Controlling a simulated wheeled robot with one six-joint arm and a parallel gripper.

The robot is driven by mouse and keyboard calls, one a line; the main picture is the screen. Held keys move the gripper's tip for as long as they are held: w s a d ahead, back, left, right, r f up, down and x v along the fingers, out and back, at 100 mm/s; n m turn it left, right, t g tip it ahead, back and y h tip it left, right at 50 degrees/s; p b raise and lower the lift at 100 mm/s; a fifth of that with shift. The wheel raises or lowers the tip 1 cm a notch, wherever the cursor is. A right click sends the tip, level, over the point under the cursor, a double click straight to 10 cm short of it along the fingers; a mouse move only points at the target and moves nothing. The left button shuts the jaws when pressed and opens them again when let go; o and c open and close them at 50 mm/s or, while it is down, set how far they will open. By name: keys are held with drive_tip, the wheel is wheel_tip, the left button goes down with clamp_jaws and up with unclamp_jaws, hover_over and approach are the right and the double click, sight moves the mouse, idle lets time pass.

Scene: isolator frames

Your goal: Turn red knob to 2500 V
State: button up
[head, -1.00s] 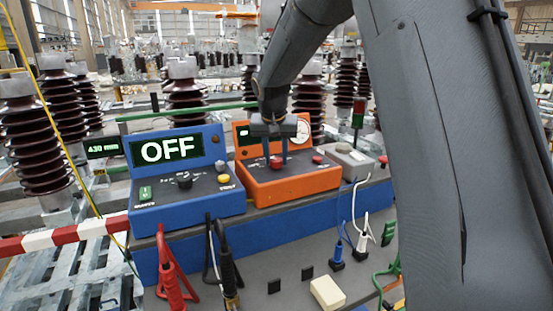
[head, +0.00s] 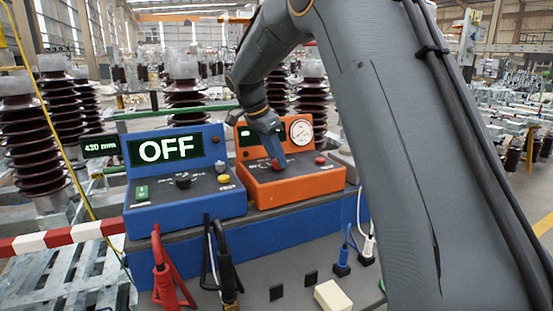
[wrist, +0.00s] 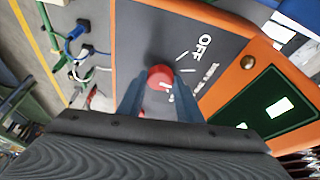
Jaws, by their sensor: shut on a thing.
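The orange box (head: 300,186) stands on the blue bench, with a sloped grey face, a dark display (head: 250,135) and a round white gauge (head: 301,131). The red knob (wrist: 159,74) is on its face and shows between my blue fingers in the wrist view. My gripper (wrist: 160,88) is shut on the knob from above. In the head view the gripper (head: 279,160) looks turned and tilted, and the fingers partly hide the red knob (head: 274,163). An "OFF" mark (wrist: 203,46) is printed near the knob. Other scale marks are too small or covered to read, and the knob's pointer is unclear.
A blue box (head: 185,200) with a big "OFF" display stands left of the orange box. A second red knob or button (head: 320,160) is on the orange box's right. Red (head: 168,275) and black (head: 227,265) clamp leads hang in front.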

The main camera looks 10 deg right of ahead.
drive_tip(key=shift+w+m+g, duration=0.1)
drive_tip(key=shift+m+g, duration=0.2)
drive_tip(key=shift+m, duration=0.5)
drive_tip(key=shift+r, duration=0.1)
drive_tip(key=o, duration=1)
drive_tip(key=shift+o, duration=0.2)
drive_tip(key=b+v, duration=0.1)
drive_tip(key=v, duration=0.6)
drive_tip(key=shift+a+r, duration=0.2)
drive_tip(key=shift+r, duration=0.1)
